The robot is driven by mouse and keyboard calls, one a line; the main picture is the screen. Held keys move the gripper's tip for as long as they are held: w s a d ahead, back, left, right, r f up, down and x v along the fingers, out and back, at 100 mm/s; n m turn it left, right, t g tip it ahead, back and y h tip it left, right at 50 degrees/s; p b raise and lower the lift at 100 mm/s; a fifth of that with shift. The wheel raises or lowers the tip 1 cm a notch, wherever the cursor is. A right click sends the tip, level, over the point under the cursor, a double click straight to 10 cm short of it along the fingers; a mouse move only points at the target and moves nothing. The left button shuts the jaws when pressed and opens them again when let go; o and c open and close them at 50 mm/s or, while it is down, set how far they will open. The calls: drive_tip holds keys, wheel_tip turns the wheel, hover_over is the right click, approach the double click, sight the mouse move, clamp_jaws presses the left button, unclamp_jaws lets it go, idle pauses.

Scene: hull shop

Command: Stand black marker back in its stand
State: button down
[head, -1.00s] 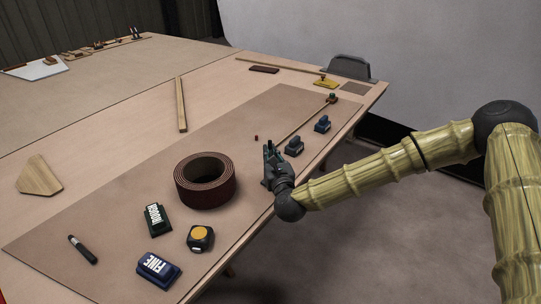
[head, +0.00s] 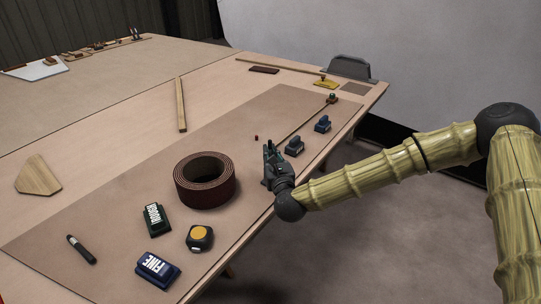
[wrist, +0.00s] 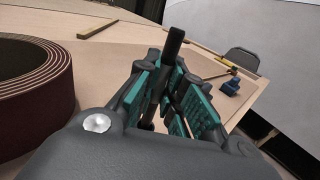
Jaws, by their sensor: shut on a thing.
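My gripper (head: 271,156) is near the right edge of the near table, just right of the brown roll. In the wrist view its green-padded fingers (wrist: 168,92) are shut on a slim black marker (wrist: 174,42). The marker stands nearly upright and its dark end sticks up above the pads. Another dark, pen-like piece (head: 81,249) with a pale mark lies at the table's near left. I cannot pick out the marker stand for certain in either view.
The brown roll (head: 206,193) stands close left of my gripper. Blue blocks (head: 295,146) (head: 322,124) sit just beyond it. Labelled blocks (head: 156,220) (head: 158,270) and a yellow-topped block (head: 200,238) lie nearer. The mat (head: 110,215) is bare in places.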

drive_tip(key=shift+f+b, duration=0.7)
drive_tip(key=shift+b, duration=0.4)
idle(1.3)
drive_tip(key=c, duration=1.5)
unclamp_jaws()
drive_tip(key=shift+o, duration=0.2)
drive_tip(key=v, duration=1.2)
